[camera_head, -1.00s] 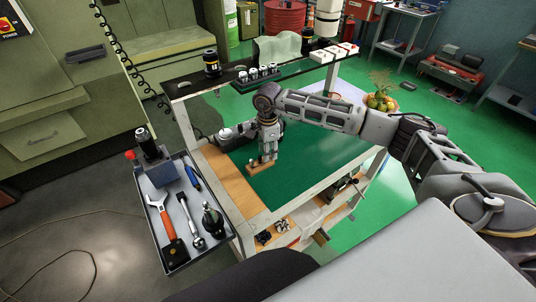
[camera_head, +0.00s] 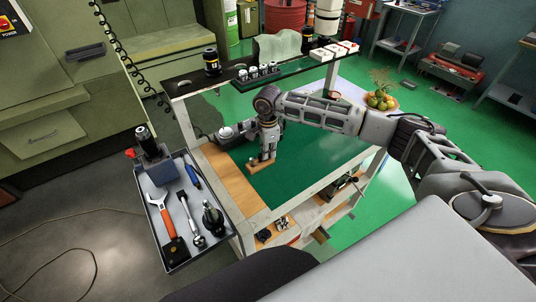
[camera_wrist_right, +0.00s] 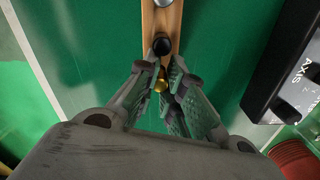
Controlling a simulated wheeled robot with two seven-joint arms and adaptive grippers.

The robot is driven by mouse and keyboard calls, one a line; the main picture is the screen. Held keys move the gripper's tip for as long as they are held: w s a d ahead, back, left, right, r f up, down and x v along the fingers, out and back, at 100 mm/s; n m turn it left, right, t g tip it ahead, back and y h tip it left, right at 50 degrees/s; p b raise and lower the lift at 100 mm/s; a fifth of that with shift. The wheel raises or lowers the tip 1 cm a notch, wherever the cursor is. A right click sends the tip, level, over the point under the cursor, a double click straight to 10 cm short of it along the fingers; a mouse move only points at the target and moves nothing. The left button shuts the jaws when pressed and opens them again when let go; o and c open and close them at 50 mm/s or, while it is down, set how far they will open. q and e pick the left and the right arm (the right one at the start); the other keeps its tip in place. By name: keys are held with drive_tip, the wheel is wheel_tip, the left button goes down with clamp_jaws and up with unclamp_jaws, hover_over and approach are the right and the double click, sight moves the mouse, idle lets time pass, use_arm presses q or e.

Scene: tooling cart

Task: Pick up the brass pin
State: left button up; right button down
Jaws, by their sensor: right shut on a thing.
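The brass pin (camera_wrist_right: 160,85) shows as a small gold end between the fingertips in the right wrist view. My right gripper (camera_wrist_right: 161,88) is shut on it. The pin is at the near end of a narrow wooden block (camera_wrist_right: 161,22), beside a black pin (camera_wrist_right: 161,46); a silver pin (camera_wrist_right: 163,3) is farther along. I cannot tell whether the brass pin is still seated in the block. In the head view my right gripper (camera_head: 264,157) points down at the wooden block (camera_head: 258,167) on the green mat. The brass pin is too small to make out there. My left gripper is not in view.
The green mat (camera_head: 310,165) is mostly clear right of the block. A raised black shelf (camera_head: 215,85) holds several small items behind it. A tool tray (camera_head: 181,253) with a wrench hangs at the left. A black box marked AXIS (camera_wrist_right: 290,80) stands close right of the gripper.

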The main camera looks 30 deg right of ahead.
idle(0.3)
drive_tip(key=shift+r+b, duration=0.8)
drive_tip(key=shift+r, duration=4.25)
drive_tip(key=shift+f, duration=0.1)
